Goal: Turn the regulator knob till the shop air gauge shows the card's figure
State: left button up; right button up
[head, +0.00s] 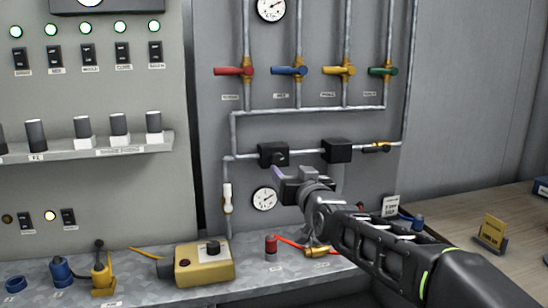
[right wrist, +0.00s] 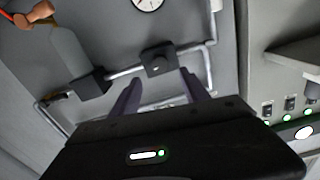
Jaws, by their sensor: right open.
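A black block with a round knob (head: 272,154) sits on the upper pipe run of the grey panel. It also shows in the right wrist view (right wrist: 158,60), which is turned about upside down. A white dial gauge (head: 264,198) is below it; its reading is too small to tell. My right gripper (head: 292,174) is open and empty, just in front of the panel, below and right of the knob. In the right wrist view its two fingers (right wrist: 160,84) point toward the knob, apart from it. A small white card (head: 390,205) stands behind my right arm; its figure is unreadable. My left gripper is not seen.
A second black block (head: 337,150) sits to the right on the same pipe. Red (head: 233,71), blue, yellow and green valve handles are above. A yellow box (head: 204,264) and a red-handled fitting (head: 271,247) are on the metal ledge. A yellow card (head: 492,232) stands on the right table.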

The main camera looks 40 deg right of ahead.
aim_at(278, 160)
jog(key=shift+p+x, duration=1.05)
jog(key=shift+x, duration=2.95)
jog(key=shift+r, duration=0.1)
jog(key=shift+c, duration=0.4)
grip_shut()
